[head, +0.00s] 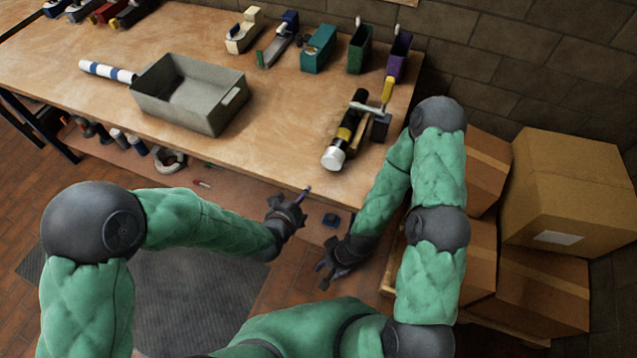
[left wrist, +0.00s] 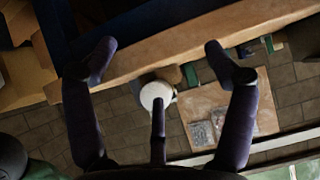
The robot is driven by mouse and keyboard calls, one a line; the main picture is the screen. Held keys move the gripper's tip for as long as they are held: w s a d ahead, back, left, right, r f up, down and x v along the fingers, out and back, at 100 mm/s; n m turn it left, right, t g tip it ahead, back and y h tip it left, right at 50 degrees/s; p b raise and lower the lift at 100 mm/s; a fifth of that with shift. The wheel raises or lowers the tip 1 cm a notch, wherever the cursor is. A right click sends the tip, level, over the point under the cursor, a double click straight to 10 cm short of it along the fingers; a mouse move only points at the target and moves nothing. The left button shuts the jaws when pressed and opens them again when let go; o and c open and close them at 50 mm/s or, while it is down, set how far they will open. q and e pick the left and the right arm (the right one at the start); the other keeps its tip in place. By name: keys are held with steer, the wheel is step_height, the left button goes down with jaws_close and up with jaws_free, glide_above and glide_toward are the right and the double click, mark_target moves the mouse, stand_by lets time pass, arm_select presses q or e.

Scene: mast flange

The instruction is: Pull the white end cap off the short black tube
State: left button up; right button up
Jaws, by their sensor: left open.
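The short black tube (head: 351,121) has a yellow band and lies in a vise (head: 377,122) at the right end of the bench. The white end cap (head: 332,158) is on the tube's near end, at the bench's front edge. My left gripper (head: 293,204) is open and empty, in front of the bench, below and left of the cap. In the left wrist view a white round face (left wrist: 156,96), which looks like the cap, shows between the spread fingers, apart from them. My right gripper (head: 330,266) hangs lower, in front of the bench; its fingers look spread and empty.
A grey bin (head: 190,96) and a blue-and-white striped tube (head: 107,71) lie left on the bench (head: 285,110). Several coloured holders (head: 318,48) line the back. A yellow-handled tool (head: 387,90) stands by the vise. Cardboard boxes (head: 567,190) stand at right.

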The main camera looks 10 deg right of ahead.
mark_target(331, 164)
arm_select(q)
steer(key=d+r+m+t+h, duration=0.2)
steer(key=d+r, duration=0.4)
steer(key=r, duration=0.2)
steer(key=shift+t, duration=0.3)
steer(key=b+x, duration=0.1)
steer(key=x, duration=0.2)
steer(key=b+x, duration=0.1)
steer(key=x, duration=0.2)
steer(key=b+x, duration=0.1)
steer(key=x, duration=0.2)
steer(key=shift+s+d+f, duration=0.15)
steer(key=shift+s+f, duration=0.1)
steer(key=shift+f, duration=0.05)
steer(key=shift+w+d+f, duration=0.15)
steer(key=shift+w+d, duration=0.15)
steer(key=shift+w, duration=0.25)
steer(key=c, duration=1.1)
